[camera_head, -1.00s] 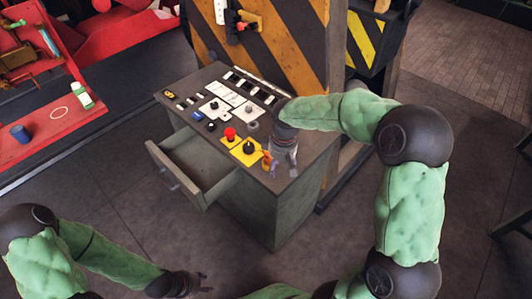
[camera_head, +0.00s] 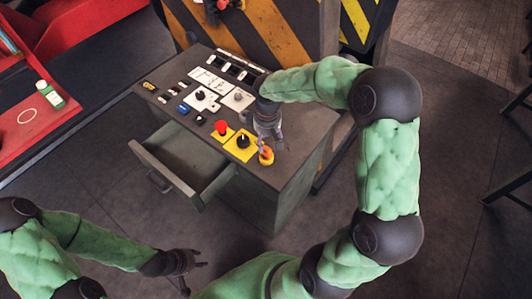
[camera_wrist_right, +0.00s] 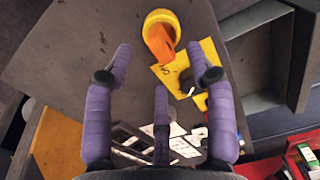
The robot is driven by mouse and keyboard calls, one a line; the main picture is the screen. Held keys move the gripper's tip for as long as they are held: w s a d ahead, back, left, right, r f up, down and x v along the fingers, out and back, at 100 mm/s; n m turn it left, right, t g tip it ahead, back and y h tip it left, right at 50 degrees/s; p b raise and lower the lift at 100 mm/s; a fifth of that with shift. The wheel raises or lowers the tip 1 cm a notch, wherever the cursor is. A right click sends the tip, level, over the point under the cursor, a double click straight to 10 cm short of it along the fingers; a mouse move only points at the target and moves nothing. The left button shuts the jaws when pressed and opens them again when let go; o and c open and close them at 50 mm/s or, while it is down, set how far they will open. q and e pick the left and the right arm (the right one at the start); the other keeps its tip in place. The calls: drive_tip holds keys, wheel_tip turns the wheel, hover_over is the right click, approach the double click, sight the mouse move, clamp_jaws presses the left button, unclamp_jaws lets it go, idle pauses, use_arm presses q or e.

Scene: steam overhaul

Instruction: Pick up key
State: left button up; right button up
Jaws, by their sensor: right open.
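An orange flat piece, which may be the key, stands in a round yellow holder (camera_head: 266,157) near the right front edge of the grey control desk (camera_head: 310,130). In the right wrist view the orange piece (camera_wrist_right: 159,43) shows just beyond my fingertips, inside the yellow ring (camera_wrist_right: 152,17). My right gripper (camera_head: 270,138) is just behind the holder, over the desk top. Its purple fingers (camera_wrist_right: 160,62) are spread and empty. My left gripper (camera_head: 195,274) hangs low in front of the desk, its fingers apart and empty.
A red button (camera_head: 221,127) and a black knob (camera_head: 243,141) on a yellow plate stand close left of my right gripper. An open, empty-looking drawer (camera_head: 160,172) juts from the desk's front.

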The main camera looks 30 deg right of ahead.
sight(267, 147)
drive_tip(key=shift+w+d+f+b, duration=0.15)
drive_tip(key=shift+f+b, duration=0.45)
drive_tip(key=shift+f, duration=2.05)
drive_tip(key=shift+c, duration=0.3)
clamp_jaws()
